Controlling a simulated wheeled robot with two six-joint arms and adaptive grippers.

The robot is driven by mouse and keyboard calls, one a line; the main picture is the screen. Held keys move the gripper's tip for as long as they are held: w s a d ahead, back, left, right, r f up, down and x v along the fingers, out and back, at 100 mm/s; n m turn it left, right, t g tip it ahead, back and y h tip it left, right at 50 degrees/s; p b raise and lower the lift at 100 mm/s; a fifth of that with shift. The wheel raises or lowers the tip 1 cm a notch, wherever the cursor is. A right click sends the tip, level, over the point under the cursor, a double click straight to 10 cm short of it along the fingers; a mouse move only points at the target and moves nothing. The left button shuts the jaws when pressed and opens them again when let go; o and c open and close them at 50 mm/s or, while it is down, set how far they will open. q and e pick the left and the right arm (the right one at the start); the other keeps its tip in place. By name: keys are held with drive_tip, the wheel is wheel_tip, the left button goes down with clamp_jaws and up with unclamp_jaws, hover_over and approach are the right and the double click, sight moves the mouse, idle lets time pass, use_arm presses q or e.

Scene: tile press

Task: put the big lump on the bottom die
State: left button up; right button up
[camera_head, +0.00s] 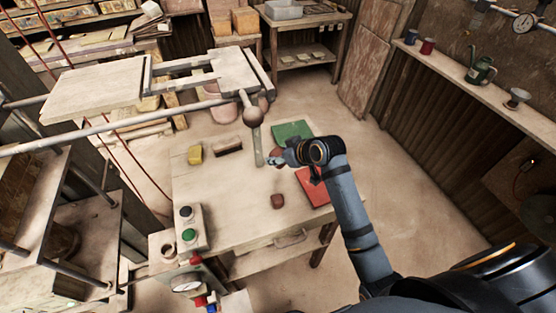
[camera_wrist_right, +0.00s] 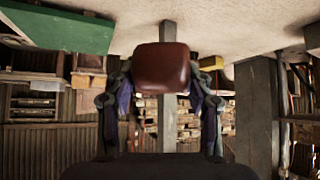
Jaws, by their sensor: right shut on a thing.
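My right gripper (camera_head: 280,158) is above the far part of the table, near the green mat. In the right wrist view its fingers (camera_wrist_right: 160,95) are shut on a smooth reddish-brown lump (camera_wrist_right: 161,67). In the head view the gripper largely hides this lump. Another brown lump (camera_head: 277,201) lies on the table left of the red mat. Pale plates (camera_head: 95,88) on rails, part of the press, stand at the left. I cannot tell for sure which part is the bottom die. My left gripper is not in view.
The table (camera_head: 235,205) carries a green mat (camera_head: 292,131), a red mat (camera_head: 314,187), a yellow block (camera_head: 195,154), a brush (camera_head: 228,146) and a button box (camera_head: 189,228). A ball-ended lever (camera_head: 253,117) hangs over its far edge. The table's middle is clear.

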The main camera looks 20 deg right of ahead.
drive_tip(key=w+f, duration=0.2)
drive_tip(key=f, duration=0.1)
drive_tip(key=w+f, duration=0.1)
drive_tip(key=shift+w+d+f, duration=0.15)
drive_tip(key=shift+d, duration=0.2)
drive_tip(key=shift+w+f, duration=0.2)
drive_tip(key=shift+f, duration=0.1)
drive_tip(key=f, duration=0.1)
drive_tip(key=f+p, duration=0.1)
drive_tip(key=f, duration=0.1)
drive_tip(key=shift+w+d, duration=0.15)
drive_tip(key=shift+w, duration=0.05)
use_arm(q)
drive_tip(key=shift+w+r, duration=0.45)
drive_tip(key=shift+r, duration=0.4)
use_arm(e)
drive_tip(key=shift+f, duration=0.3)
drive_tip(key=o, duration=1.5)
drive_tip(key=shift+f, duration=0.15)
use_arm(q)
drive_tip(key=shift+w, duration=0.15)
